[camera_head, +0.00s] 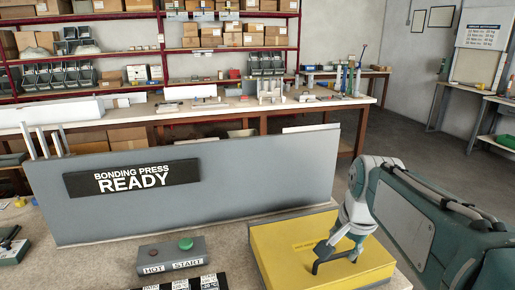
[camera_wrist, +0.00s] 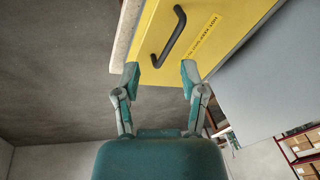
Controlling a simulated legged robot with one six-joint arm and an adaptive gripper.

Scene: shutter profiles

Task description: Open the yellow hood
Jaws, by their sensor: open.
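The yellow hood (camera_head: 280,262) lies flat and closed-looking on the bench at the lower right of the head view. It fills the upper part of the wrist view (camera_wrist: 225,42). Its black bar handle (camera_wrist: 172,38) shows just beyond my gripper (camera_wrist: 160,74), whose two fingers are apart and empty. The handle's near end appears between the fingertips, but I cannot tell whether they touch it. In the head view my gripper (camera_head: 338,250) is over the hood at the handle (camera_head: 329,264), and its fingers partly cover the handle and the printed label.
A grey panel with a "BONDING PRESS READY" sign (camera_head: 132,179) stands behind the hood. A grey box with HOT and START labels and a green button (camera_head: 186,243) sits to its left. My arm fills the right side. Shelves and another bench stand farther back.

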